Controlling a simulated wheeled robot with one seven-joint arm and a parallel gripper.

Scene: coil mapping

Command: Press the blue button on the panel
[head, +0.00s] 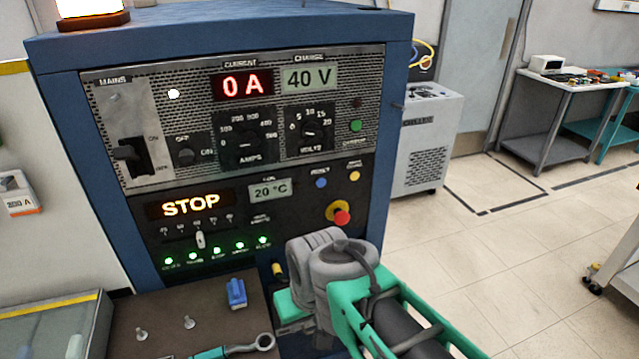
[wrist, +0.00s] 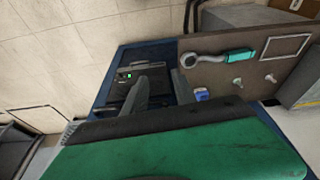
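The blue button (head: 321,183) is a small round button on the dark lower panel (head: 230,222). It sits below the voltage knob, left of a yellow button and above left of a red mushroom button. My gripper (head: 292,322) is low in front of the cabinet, below and a little left of the blue button and apart from it. My own wrist partly hides it in the head view. In the wrist view a dark grey finger (wrist: 150,92) shows beyond my green gripper body, and the blue button is not recognisable there.
The red mushroom button (head: 341,217) is close above my arm. A brown work surface (head: 150,312) holds a blue clip (head: 236,293), a wrench (head: 240,347) and small pegs. A grey chiller (head: 428,140) stands to the right, with open floor before it.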

